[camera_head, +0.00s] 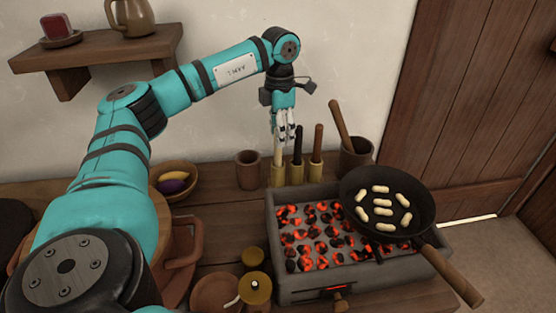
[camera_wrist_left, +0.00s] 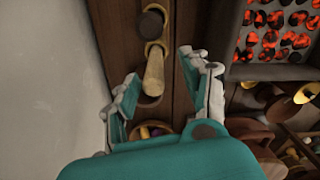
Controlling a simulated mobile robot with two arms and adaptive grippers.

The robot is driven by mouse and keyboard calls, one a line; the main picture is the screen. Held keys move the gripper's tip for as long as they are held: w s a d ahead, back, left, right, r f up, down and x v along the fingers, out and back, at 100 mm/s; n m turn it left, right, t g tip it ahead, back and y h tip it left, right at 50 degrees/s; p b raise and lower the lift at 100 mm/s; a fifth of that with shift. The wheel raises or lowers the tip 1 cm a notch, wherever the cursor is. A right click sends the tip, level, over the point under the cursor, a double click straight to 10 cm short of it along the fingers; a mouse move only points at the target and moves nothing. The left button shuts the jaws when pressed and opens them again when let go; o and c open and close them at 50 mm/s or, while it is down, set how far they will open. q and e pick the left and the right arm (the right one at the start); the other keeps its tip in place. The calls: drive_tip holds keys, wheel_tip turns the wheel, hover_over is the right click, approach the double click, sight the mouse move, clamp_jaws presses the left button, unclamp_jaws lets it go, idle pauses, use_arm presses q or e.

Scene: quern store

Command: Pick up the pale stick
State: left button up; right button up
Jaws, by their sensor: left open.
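The pale stick (camera_head: 277,157) stands upright in the leftmost of three yellowish holders on the wooden counter. My left gripper (camera_head: 286,137) points down just above and around its top, with the fingers hiding part of the stick. In the left wrist view the pale stick (camera_wrist_left: 154,70) lies between the two spread fingers (camera_wrist_left: 157,67), apart from both. The left gripper is open and empty. A black stick (camera_head: 298,145) and a brown stick (camera_head: 317,142) stand in the holders to the right. My right gripper is not in view.
A brazier of glowing coals (camera_head: 275,225) with a frying pan (camera_head: 346,190) is close in front and right. A brown cup (camera_head: 247,170) stands left of the holders; a pestle and mortar (camera_head: 356,157) stand right. The wall is behind.

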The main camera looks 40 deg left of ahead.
sight(278, 151)
use_arm(q)
drive_tip(key=f, duration=0.4)
drive_tip(key=f+b, duration=0.1)
drive_tip(key=f, duration=0.2)
drive_tip(key=shift+a, duration=0.35)
drive_tip(key=shift+r, duration=0.1)
clamp_jaws()
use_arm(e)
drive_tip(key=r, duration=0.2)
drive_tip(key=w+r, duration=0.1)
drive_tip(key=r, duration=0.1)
